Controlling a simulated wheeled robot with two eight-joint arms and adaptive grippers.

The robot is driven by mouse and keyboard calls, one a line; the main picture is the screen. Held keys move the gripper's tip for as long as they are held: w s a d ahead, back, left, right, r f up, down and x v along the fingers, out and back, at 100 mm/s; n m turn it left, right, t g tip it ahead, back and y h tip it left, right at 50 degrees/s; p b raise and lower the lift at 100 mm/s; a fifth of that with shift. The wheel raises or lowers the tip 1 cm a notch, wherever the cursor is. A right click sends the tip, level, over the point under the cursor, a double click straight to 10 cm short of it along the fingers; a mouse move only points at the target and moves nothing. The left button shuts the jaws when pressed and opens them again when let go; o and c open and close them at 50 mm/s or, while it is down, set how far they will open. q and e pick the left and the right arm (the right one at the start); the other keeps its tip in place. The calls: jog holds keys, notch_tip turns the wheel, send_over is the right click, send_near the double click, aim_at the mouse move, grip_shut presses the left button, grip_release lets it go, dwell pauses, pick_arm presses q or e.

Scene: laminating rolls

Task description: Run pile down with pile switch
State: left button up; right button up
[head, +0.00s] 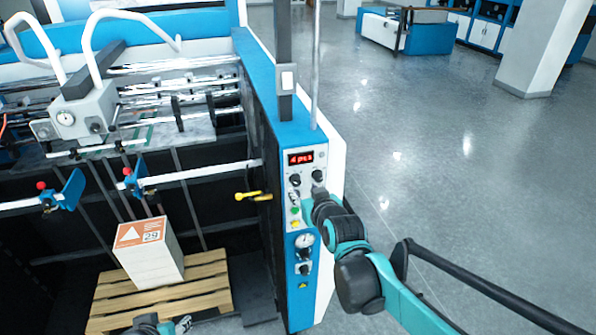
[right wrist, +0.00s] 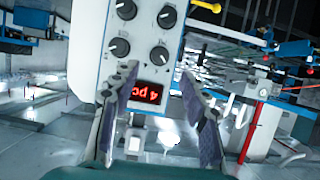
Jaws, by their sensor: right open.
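The control panel (head: 302,220) is on the blue upright at the machine's right side. I cannot tell which control is the pile switch. The pile (head: 150,262), a white block with an orange-and-white top label, stands on a wooden pallet (head: 215,290). My right gripper (head: 316,194) is in front of the panel. In the right wrist view its open fingers (right wrist: 158,72) flank the display, with several knobs (right wrist: 119,47) beyond. My left gripper (head: 165,325) is partly visible below the pallet.
A yellow handle (head: 252,196) sticks out left of the panel. Blue clamps with red knobs (head: 130,178) sit on a bar above the pile. A gauge (head: 304,241) is low on the panel. Open grey floor (head: 440,170) lies to the right.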

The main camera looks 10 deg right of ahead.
aim_at(297, 183)
jog(key=shift+x, duration=3.85)
jog(key=shift+f, duration=0.1)
jog(key=shift+s, duration=0.1)
grip_shut()
